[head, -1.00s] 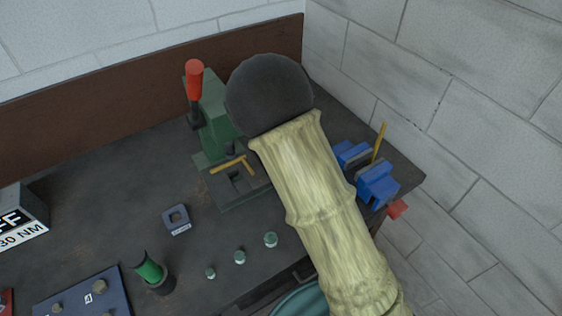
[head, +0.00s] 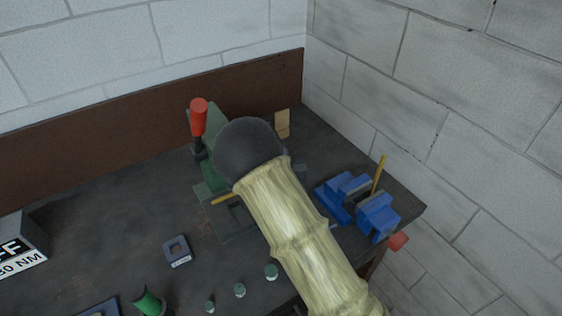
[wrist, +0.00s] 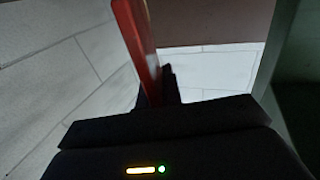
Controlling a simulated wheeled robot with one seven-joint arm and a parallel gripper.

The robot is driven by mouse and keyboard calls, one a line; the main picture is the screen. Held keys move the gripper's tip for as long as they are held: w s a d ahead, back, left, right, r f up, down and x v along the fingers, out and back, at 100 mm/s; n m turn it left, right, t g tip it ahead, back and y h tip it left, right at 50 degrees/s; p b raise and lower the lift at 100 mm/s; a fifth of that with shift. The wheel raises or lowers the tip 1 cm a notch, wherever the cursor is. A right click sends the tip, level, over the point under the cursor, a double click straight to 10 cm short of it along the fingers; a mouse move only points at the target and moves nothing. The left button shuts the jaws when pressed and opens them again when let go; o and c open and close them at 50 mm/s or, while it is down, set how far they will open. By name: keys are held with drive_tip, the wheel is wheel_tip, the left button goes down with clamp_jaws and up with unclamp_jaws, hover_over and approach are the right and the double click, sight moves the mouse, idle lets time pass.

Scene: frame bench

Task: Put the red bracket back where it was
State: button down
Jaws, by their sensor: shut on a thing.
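In the wrist view a red piece, seen as a narrow tilted strip (wrist: 143,50), stands up from between the dark fingers of my gripper (wrist: 157,92); I take it for the red bracket. My gripper is shut on it. Its lower end is hidden by the gripper and its full shape does not show. In the head view my own arm hides the gripper and the bracket. No spot for the bracket can be made out on the bench (head: 110,215).
A green press (head: 209,172) with a red handle (head: 198,118) stands left of my arm. A blue vise (head: 377,218) stands right. A tan block (head: 282,123) is behind. A square blue-grey part (head: 177,251) and small green-topped pieces (head: 271,272) lie in front.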

drive_tip(key=shift+f+p, duration=0.3)
drive_tip(key=shift+f, duration=1.55)
drive_tip(key=shift+f, duration=0.15)
drive_tip(key=c, duration=1.6)
unclamp_jaws()
drive_tip(key=shift+w, duration=0.1)
drive_tip(key=shift+o, duration=0.2)
drive_tip(key=shift+d, duration=0.15)
drive_tip(key=s+d+b, duration=0.2)
drive_tip(key=s, duration=1)
drive_tip(key=shift+d, duration=0.1)
